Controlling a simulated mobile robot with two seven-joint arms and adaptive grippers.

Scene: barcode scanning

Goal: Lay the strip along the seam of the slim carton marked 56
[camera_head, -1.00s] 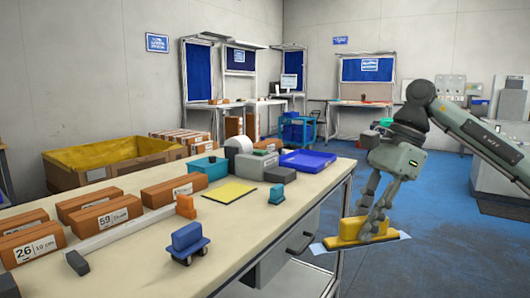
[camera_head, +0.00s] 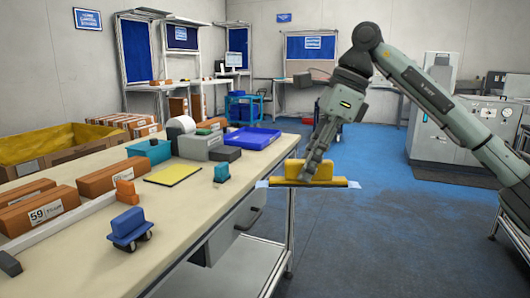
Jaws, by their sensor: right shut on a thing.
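My right gripper (camera_head: 310,174) is shut on a yellow block-shaped applicator (camera_head: 322,170) and holds it in the air beyond the table's right edge. A pale strip (camera_head: 263,184) lies along its underside, with both ends sticking out. On the left of the table an orange-brown carton (camera_head: 20,219) shows the label 59. Another similar carton (camera_head: 105,180) lies behind it, its number not readable. I cannot see a carton marked 56. My left gripper is not in view.
A long pale rail (camera_head: 68,222) runs beside the cartons.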

